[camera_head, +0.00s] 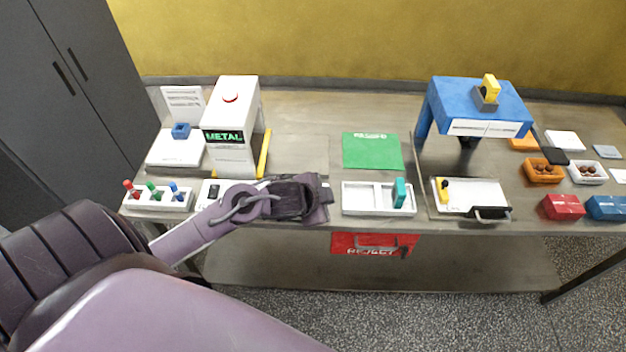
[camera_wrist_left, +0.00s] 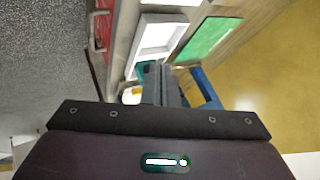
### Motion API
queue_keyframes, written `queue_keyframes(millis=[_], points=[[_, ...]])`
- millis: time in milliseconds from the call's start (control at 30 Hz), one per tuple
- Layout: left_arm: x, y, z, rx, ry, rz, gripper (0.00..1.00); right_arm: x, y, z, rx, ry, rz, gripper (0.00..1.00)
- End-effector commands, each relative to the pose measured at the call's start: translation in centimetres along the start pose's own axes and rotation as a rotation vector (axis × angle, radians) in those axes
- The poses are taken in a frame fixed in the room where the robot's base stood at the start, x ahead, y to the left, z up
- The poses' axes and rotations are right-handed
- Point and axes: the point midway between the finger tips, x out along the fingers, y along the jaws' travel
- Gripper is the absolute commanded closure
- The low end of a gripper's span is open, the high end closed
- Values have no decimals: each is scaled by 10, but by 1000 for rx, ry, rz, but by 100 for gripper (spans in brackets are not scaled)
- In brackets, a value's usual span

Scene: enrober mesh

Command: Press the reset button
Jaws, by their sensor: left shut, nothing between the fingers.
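A white machine (camera_head: 235,125) with a green "METAL" display (camera_head: 224,137) stands at the left of the bench. A small white box with a black switch (camera_head: 214,191) sits in front of the machine, partly hidden by my left arm. My left gripper (camera_head: 322,195) is at the bench's front edge, right of the machine and well apart from the red button. Its fingers (camera_wrist_left: 160,82) are shut and empty in the left wrist view. My right gripper is not in view.
A white tray (camera_head: 362,197) with a teal block (camera_head: 400,192) lies just right of my left gripper. A green mat (camera_head: 372,151) lies behind it. A blue stand (camera_head: 480,93) is farther right. A rack with coloured pegs (camera_head: 158,201) is at the left. A red REJECT bin (camera_head: 348,244) is below.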

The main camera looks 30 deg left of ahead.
Motion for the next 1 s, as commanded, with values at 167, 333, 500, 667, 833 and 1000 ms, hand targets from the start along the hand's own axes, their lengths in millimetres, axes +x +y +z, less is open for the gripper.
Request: queue_keyframes(millis=[167, 333, 500, 667, 833, 1000], points=[[16, -56, 16, 178, 97, 41, 100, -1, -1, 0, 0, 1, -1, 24], [15, -85, 27, 239, 145, 86, 100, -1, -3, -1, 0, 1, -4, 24], [13, -94, 31, 252, 161, 104, 100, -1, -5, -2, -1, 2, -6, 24], [13, -94, 31, 251, 162, 104, 100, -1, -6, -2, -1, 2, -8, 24], [14, -94, 31, 251, 162, 104, 100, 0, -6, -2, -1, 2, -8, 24], [20, -90, 35, 251, 161, 103, 100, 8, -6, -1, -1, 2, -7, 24]])
